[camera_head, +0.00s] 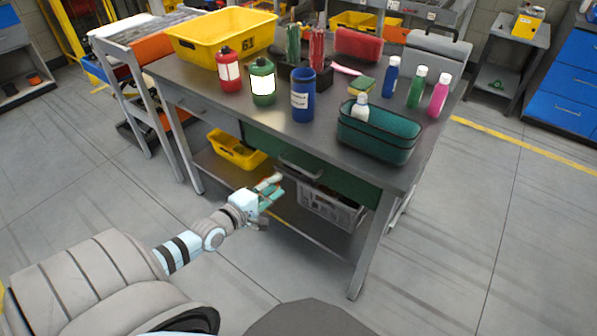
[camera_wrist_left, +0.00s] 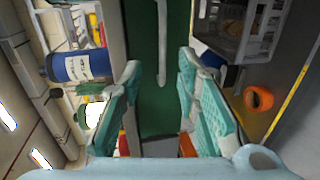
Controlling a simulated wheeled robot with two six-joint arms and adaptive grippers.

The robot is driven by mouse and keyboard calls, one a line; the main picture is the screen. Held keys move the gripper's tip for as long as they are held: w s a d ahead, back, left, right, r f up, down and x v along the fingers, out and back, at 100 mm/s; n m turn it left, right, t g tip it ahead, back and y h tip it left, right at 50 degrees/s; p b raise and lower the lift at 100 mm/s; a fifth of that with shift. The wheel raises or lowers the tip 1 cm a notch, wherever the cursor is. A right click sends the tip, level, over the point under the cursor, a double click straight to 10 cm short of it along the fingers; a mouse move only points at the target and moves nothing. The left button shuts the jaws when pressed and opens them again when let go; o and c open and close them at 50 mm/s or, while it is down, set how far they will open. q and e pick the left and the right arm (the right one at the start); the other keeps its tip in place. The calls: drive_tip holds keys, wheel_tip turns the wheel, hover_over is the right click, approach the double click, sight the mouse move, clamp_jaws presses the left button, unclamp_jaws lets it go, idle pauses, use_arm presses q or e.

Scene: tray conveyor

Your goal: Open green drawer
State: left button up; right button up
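The green drawer (camera_head: 342,186) is in the front of the grey workbench, and its front looks flush with the bench. Its light metal handle (camera_head: 299,171) runs along the front. In the left wrist view the handle (camera_wrist_left: 162,45) lies ahead, in line with the gap between the fingers, against the green drawer front (camera_wrist_left: 178,25). My left gripper (camera_head: 272,187) is just in front of the drawer, slightly below and left of the handle. Its fingers are spread with nothing between them, and it appears apart from the handle. My right gripper is not in view.
A green basket (camera_head: 376,137), a blue bottle (camera_head: 303,100) and a yellow bin (camera_head: 221,40) stand on the bench (camera_head: 215,115). Below are another yellow bin (camera_head: 236,150) and a grey crate (camera_head: 330,210). The floor before the bench is clear.

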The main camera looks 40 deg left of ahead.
sight(298, 167)
use_arm(q)
drive_tip(key=b+x, duration=0.3)
drive_tip(key=x, duration=0.1)
drive_tip(key=b+x, duration=0.2)
drive_tip(key=x, duration=0.2)
drive_tip(key=b+x, duration=0.3)
drive_tip(key=x, duration=0.1)
drive_tip(key=shift+a+f+b, duration=0.15)
drive_tip(key=shift+f+b, duration=0.15)
drive_tip(key=shift+b, duration=0.05)
drive_tip(key=shift+w, duration=0.15)
drive_tip(key=shift+r, duration=0.15)
drive_tip(key=shift+c, duration=0.2)
drive_tip(key=c, duration=0.7)
clamp_jaws()
